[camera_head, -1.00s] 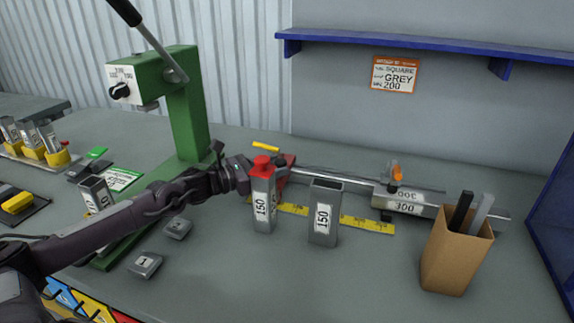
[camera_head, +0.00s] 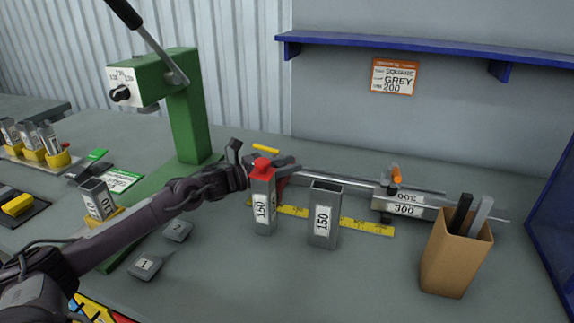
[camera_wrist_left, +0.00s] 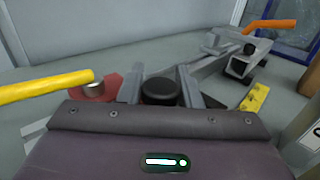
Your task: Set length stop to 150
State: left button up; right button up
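A metal rail (camera_head: 335,180) runs right to a grey block (camera_head: 405,207) marked 300, with an orange lever (camera_head: 396,174) and a black knob. The block also shows in the left wrist view (camera_wrist_left: 243,66). A yellow ruler (camera_head: 365,224) lies in front of the rail. My right gripper is out of view.
Another tube (camera_head: 323,215) marked 150 stands in front of the rail. A cardboard box (camera_head: 450,258) with dark and grey strips stands at right. A green lever press (camera_head: 187,115) is at left. A yellow bar (camera_wrist_left: 45,88) is close left of my gripper.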

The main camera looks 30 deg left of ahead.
pick_arm(q)
grip_shut()
jog(key=shift+d, duration=0.2)
jog(key=d+b, duration=0.1)
jog(key=d, duration=0.1)
jog(key=w+d, duration=0.1)
jog(key=d, duration=0.1)
jog(key=shift+b, duration=0.4)
jog(key=shift+w+d, duration=0.1)
jog(key=shift+d, duration=0.15)
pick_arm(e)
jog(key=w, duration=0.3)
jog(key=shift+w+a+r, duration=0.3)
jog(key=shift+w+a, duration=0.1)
pick_arm(q)
jog(key=shift+o, duration=2.4)
grip_release()
jog(key=shift+r, duration=0.1)
